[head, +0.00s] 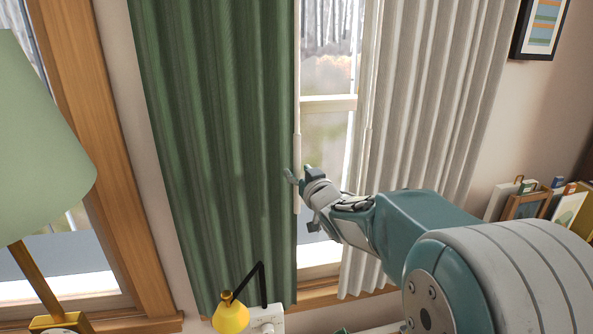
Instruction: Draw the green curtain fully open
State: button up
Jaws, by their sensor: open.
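The green curtain (215,140) hangs in folds in the head view, left of centre, and covers the left part of a window. Its right edge runs down beside a pale vertical bar or wand (297,150). My gripper (298,174) is open at that right edge, near the pale bar. I cannot tell whether a finger touches the bar or the curtain. A strip of window glass (327,140) shows between the green curtain and a white curtain (430,120) on the right.
A lamp with a pale green shade (40,140) stands at the left, before another wood-framed window (100,150). A yellow lamp (231,315) is below the green curtain. Frames and books (535,205) stand at the right. A picture (541,28) hangs at upper right.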

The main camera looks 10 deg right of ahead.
jog(key=shift+w+a, duration=0.15)
jog(key=shift+w, duration=0.55)
grip_shut()
